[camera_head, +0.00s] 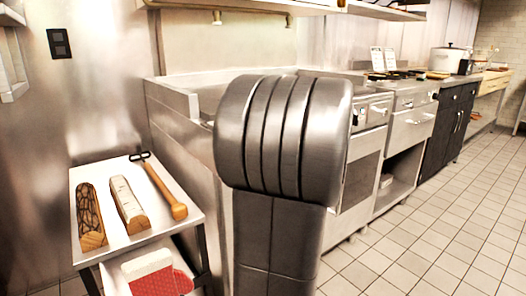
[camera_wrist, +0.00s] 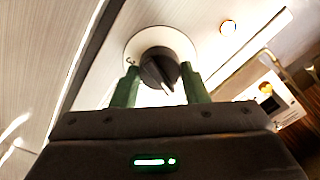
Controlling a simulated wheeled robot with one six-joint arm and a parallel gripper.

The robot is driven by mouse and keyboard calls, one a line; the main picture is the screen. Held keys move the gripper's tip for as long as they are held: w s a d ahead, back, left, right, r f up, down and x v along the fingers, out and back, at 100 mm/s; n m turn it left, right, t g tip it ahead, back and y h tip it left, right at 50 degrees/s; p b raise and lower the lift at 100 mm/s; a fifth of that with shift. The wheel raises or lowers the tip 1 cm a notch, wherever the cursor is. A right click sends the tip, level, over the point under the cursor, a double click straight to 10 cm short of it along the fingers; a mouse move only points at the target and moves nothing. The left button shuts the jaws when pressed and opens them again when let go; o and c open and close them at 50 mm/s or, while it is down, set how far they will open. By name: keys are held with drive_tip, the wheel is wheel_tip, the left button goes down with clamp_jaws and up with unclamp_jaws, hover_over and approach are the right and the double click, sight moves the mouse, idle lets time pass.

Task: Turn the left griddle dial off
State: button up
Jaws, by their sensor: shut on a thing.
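A black griddle dial (camera_wrist: 158,66) on a round white base plate shows in the wrist view, on a pale metal panel. Its white pointer mark faces toward the bottom of the picture, slightly right. My gripper (camera_wrist: 160,72) has its green fingers on either side of the dial, closed on it. A round warm-coloured light (camera_wrist: 228,27) glows on the panel to the right of the dial. In the head view my own arm blocks the dial and my gripper.
A white side table (camera_head: 150,236) at the left holds two wooden-based blocks and a wooden-handled tool (camera_head: 165,190). A red and white item (camera_head: 158,276) sits on its lower shelf. Steel appliances (camera_head: 410,125) line the wall to the right. The tiled floor (camera_head: 440,225) is clear.

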drive_tip(key=shift+n, duration=1.7)
drive_tip(key=o, duration=1)
drive_tip(key=shift+a, duration=0.1)
drive_tip(key=shift+c, duration=0.2)
drive_tip(key=p+v, duration=0.2)
drive_tip(key=v, duration=1.2)
drive_tip(key=shift+w, duration=0.1)
